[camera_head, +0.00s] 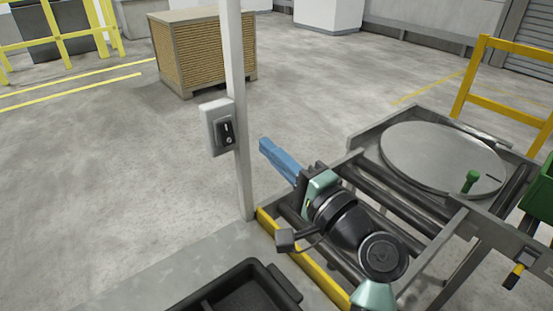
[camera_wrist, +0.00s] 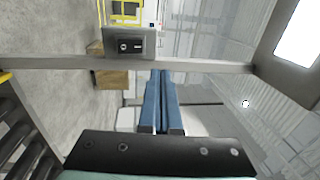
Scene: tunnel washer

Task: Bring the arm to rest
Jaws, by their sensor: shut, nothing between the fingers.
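My gripper (camera_head: 264,146) has long blue fingers pressed together, with nothing between them. In the head view it points up and left, its tips just right of the grey post (camera_head: 241,110) and the switch box (camera_head: 217,128) on it. My arm reaches over a roller conveyor from the lower right. In the wrist view the gripper (camera_wrist: 161,74) shows its shut fingers, with the post (camera_wrist: 205,66) and the switch box (camera_wrist: 130,44) beyond the tips. The switch is a black rocker in a grey housing. I cannot tell how far the tips are from the post.
A black tray (camera_head: 281,284) sits at the bottom. A brown slatted crate (camera_head: 211,54) stands behind the post. Yellow rails (camera_head: 487,92) border the right; the floor at left is clear.

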